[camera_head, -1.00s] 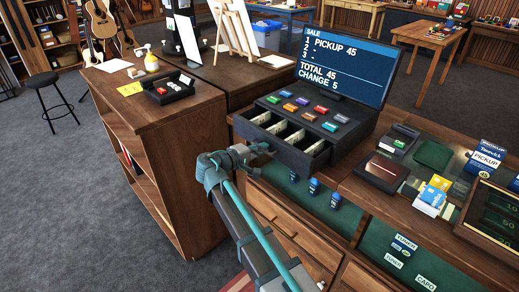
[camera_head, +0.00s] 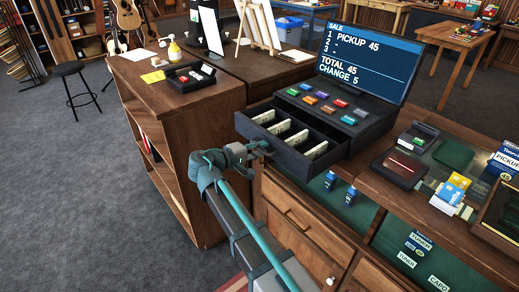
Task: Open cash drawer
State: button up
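The cash register (camera_head: 337,108) stands on the wooden counter, with coloured keys on its sloped top and a lit sale screen (camera_head: 364,62) behind. Its dark cash drawer (camera_head: 284,156) stands well out toward me, showing several compartments with banknotes (camera_head: 289,138). My gripper (camera_head: 262,147) is at the drawer's front face, close to or touching it. The fingers are small and partly hidden, so I cannot tell whether they are closed on a handle.
A black tray (camera_head: 190,86) and a yellow note (camera_head: 153,77) lie on the wooden shelf unit left of the drawer. A dark card device (camera_head: 399,168) and packets (camera_head: 452,190) lie on the counter to the right.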

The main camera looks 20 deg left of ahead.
jog(key=shift+s, duration=0.1)
jog(key=v, duration=1.1)
jog(key=shift+s+a, duration=0.25)
jog(key=shift+s, duration=0.05)
jog(key=shift+r, duration=0.1)
